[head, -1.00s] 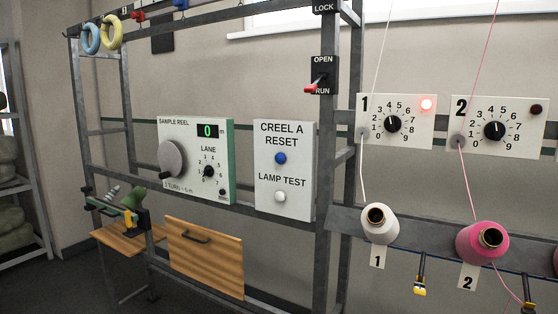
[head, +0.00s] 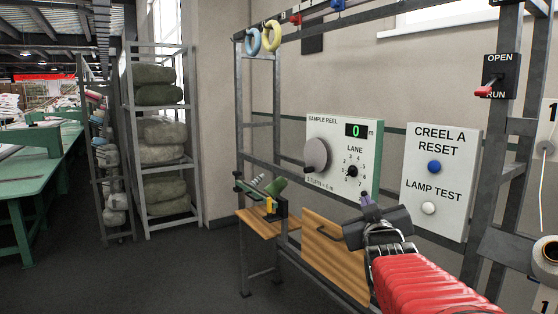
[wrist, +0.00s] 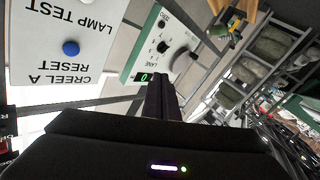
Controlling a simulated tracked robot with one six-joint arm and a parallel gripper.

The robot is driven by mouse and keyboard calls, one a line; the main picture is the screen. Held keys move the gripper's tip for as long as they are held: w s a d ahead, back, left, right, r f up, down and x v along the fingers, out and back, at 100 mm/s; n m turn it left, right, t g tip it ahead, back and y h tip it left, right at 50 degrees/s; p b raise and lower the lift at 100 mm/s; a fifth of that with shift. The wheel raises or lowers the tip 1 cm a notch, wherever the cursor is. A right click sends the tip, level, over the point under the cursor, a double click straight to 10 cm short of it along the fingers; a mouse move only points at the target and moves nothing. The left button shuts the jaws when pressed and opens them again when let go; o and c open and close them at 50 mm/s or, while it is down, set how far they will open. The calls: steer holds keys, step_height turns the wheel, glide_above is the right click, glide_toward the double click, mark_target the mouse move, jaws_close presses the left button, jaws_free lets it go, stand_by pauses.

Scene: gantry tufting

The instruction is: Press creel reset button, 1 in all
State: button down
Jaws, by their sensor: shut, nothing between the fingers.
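The creel reset button is a blue round button (head: 434,167) on a white panel (head: 413,190) lettered CREEL A RESET, right of centre in the head view. In the wrist view the blue button (wrist: 71,48) shows at the upper left, with the lettering upside down. A white lamp test button (head: 429,208) sits below it on the same panel. My gripper (head: 368,199) is in front of the frame, left of and below the blue button, apart from it. In the wrist view my gripper (wrist: 160,82) is shut and empty, its fingers toward the sample reel panel.
The sample reel panel (head: 319,131) with a grey knob, lane dial and green display is left of the reset panel. A wooden drawer front (head: 323,259) hangs below. A red-handled switch (head: 484,91) is at upper right. Shelves with bales (head: 163,133) stand left; floor there is clear.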

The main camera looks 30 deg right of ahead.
mark_target(434, 167)
steer(key=s+d+r+t+h, duration=0.1)
steer(key=s+d+r+h, duration=0.2)
steer(key=d+r, duration=0.3)
steer(key=s+d, duration=0.1)
steer(key=d, duration=0.1)
steer(key=shift+d+h, duration=0.4)
steer(key=shift+d, duration=0.1)
steer(key=shift+w+d, duration=0.2)
steer(key=shift+d, duration=1.95)
steer(key=shift+w+d, duration=0.2)
steer(key=shift+d, duration=1.95)
steer(key=shift+d+r, duration=0.1)
steer(key=shift+d, duration=0.3)
